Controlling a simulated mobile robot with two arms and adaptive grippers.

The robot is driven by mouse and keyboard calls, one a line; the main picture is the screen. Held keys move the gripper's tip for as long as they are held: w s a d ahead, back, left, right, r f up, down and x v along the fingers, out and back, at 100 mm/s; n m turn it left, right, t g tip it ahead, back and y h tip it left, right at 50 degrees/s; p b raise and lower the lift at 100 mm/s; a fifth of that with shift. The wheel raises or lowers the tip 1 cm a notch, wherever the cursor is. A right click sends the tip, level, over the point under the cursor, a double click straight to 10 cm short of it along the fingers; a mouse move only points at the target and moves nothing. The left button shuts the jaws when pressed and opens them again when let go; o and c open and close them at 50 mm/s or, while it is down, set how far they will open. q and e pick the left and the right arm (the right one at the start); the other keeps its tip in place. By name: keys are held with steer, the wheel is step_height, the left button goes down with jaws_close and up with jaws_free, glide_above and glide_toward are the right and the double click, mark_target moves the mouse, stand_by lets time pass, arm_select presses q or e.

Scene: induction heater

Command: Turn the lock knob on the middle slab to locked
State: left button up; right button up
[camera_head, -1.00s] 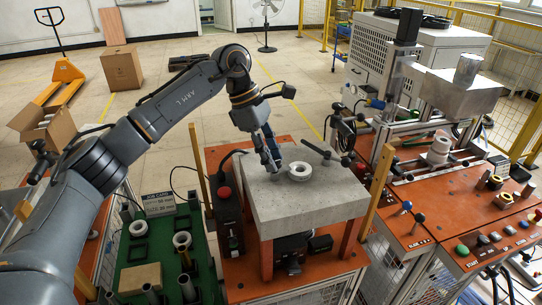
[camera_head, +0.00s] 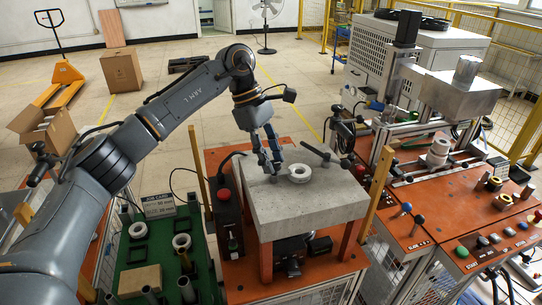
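The middle slab (camera_head: 310,207) is a thick grey block on orange legs. A white ring (camera_head: 299,173) lies on its top. A dark bar-shaped handle (camera_head: 316,151) stands at the slab's back right. A small grey knob-like piece (camera_head: 273,179) shows at the slab's left, just under my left gripper (camera_head: 271,168). The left gripper points down over the slab's left part, left of the ring, with its two fingers apart. I cannot tell whether it touches the small piece, nor how that piece is turned. My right gripper is out of view.
A dark box with a red button (camera_head: 224,194) stands left of the slab. A wooden post (camera_head: 378,192) rises at its right. A green bench (camera_head: 150,250) with rings and blocks lies at the left. A machine with a press head (camera_head: 452,92) stands at the right.

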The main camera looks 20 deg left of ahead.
arm_select(q)
steer(key=shift+o, duration=1)
steer(key=shift+r, duration=0.1)
steer(key=v, duration=1.1)
steer(key=shift+a+r, duration=0.2)
steer(key=shift+r, duration=0.1)
